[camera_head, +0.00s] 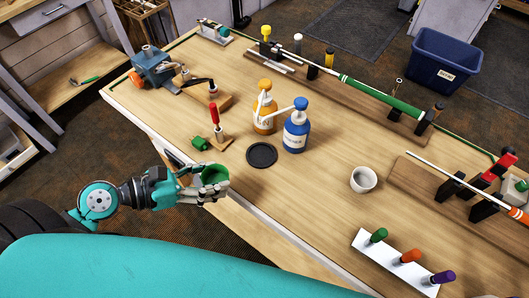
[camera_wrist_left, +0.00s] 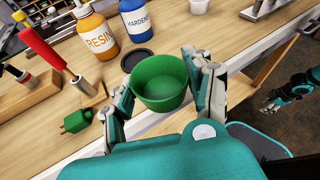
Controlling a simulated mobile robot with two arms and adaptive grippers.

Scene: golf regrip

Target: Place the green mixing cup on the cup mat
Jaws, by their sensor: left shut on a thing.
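The green mixing cup (camera_head: 214,175) is upright in my left gripper (camera_head: 205,180), off the near edge of the workbench. In the left wrist view the cup (camera_wrist_left: 159,84) sits between the fingers of my left gripper (camera_wrist_left: 162,78), which are shut on its sides; it looks empty. The cup mat is a round black disc (camera_head: 262,154), bare, on the bench beyond and to the right of the cup. It is partly hidden behind the cup in the left wrist view (camera_wrist_left: 136,60). My right gripper (camera_wrist_left: 285,95) shows small at the right of that view; its jaw state is unclear.
An orange resin bottle (camera_head: 264,112) and a blue hardener bottle (camera_head: 296,130) stand just behind the mat. A red-handled tool (camera_head: 215,117) and a green block (camera_head: 200,143) are to its left. A white cup (camera_head: 363,179) stands to the right. Bench around the mat's front is clear.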

